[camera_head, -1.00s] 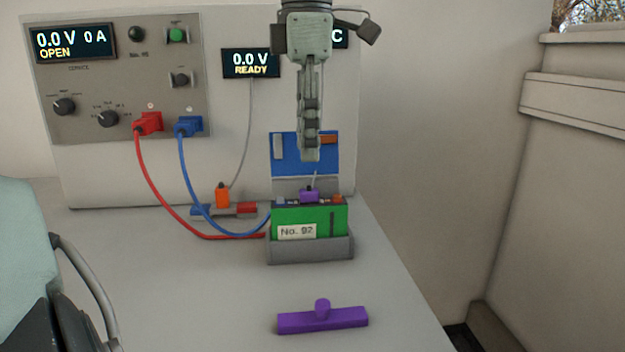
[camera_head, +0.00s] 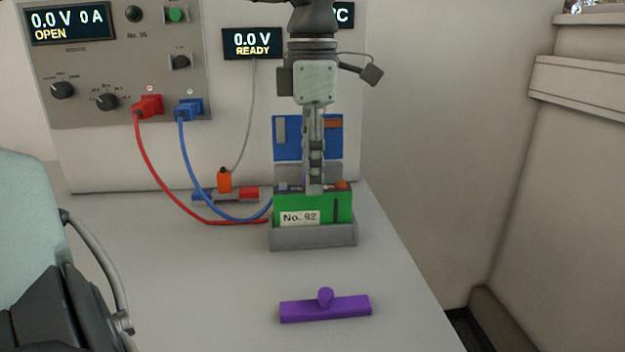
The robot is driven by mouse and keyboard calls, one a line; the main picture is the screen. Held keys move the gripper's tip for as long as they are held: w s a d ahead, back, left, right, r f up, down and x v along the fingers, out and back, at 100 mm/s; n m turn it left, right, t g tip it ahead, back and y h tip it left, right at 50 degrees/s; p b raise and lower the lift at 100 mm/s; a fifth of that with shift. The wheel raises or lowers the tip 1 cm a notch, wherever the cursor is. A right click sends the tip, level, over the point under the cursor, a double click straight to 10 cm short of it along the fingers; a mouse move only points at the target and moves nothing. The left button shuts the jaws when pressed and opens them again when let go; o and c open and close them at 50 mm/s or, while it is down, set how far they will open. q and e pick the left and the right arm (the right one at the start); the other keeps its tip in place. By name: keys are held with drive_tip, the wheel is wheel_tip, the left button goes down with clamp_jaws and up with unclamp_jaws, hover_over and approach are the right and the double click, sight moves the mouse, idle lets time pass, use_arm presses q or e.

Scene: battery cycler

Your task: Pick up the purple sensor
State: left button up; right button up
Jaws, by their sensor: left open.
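A green battery labelled No. 92 (camera_head: 333,208) sits in a grey tray (camera_head: 312,238) on the bench. The small purple sensor is on top of the battery, almost wholly hidden behind my left gripper (camera_head: 314,189). That gripper points straight down, with its fingertips at the battery's top. It is seen edge-on, so the gap between the fingers does not show; it is open. I cannot tell whether it touches the sensor. A purple bar with a round knob (camera_head: 325,307) lies on the bench in front of the tray. My right gripper is not in view.
A cycler panel (camera_head: 120,85) stands at the back, with red (camera_head: 146,175) and blue (camera_head: 186,160) cables running towards the battery. An orange plug (camera_head: 224,181) stands in a small strip to the left. A blue board (camera_head: 290,150) rises behind the battery. Bench front-left of the tray is clear.

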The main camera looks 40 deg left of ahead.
use_arm(q)
clamp_jaws()
drive_tip(key=shift+r, duration=0.15)
